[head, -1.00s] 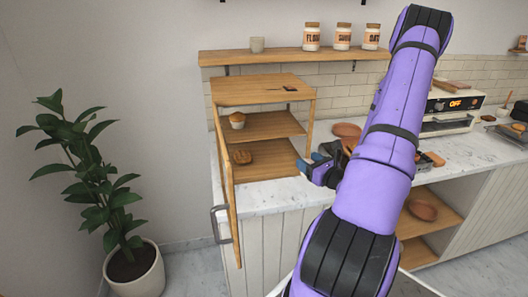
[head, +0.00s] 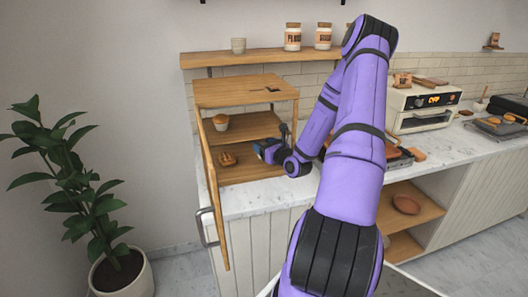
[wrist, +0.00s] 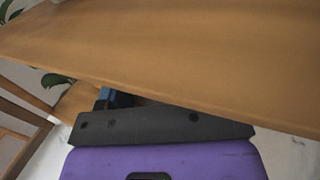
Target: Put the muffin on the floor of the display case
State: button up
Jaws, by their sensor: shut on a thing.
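The display case (head: 246,92) is an open-fronted wooden case on the counter, with its floor (head: 258,170) and one shelf (head: 252,128) showing. A muffin with a pale cup (head: 220,122) sits on that shelf. A brown pastry (head: 227,158) lies on the case floor at the left. My gripper (head: 264,150) is at the right of the case opening, below shelf height. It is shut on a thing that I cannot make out. In the wrist view, a wooden panel (wrist: 190,50) hides most of the blue fingers (wrist: 115,98) and what they hold.
The case's door (head: 212,195) stands open at the left front, with a grey handle (head: 205,228). A wall shelf with jars (head: 292,37) is above. A toaster oven (head: 420,108) stands on the counter at right. A potted plant (head: 75,180) is at left.

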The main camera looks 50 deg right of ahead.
jog(key=shift+f, duration=1.35)
jog(key=o, duration=0.7)
jog(key=shift+o, duration=0.2)
jog(key=s, duration=0.4)
jog(key=s+a, duration=0.1)
jog(key=s, duration=0.3)
jog(key=s+a, duration=0.1)
jog(key=s, duration=0.3)
